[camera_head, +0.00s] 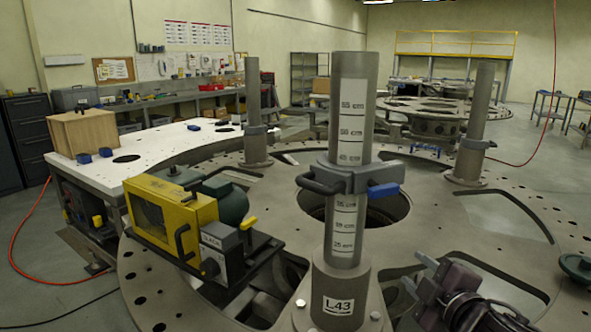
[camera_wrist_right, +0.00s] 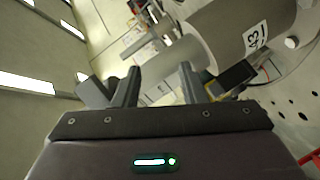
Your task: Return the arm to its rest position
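My right gripper (camera_head: 416,272) is at the lower right of the head view, over the turret plate (camera_head: 520,190) and to the right of the front post's base. In the right wrist view its two fingers (camera_wrist_right: 158,78) stand apart with nothing between them, so it is open and empty. The thick grey post (camera_head: 345,215) labelled L43 stands upright with a scale on it. Its base also shows in the wrist view (camera_wrist_right: 225,35), beyond the fingers. My left gripper is in neither view.
A clamp collar (camera_head: 352,178) with a black handle and blue lever sits around the post. A yellow machine (camera_head: 170,215) stands to its left. Two more posts (camera_head: 254,110) (camera_head: 478,115) rise behind. A white table (camera_head: 150,150) with a wooden box (camera_head: 85,132) is at left.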

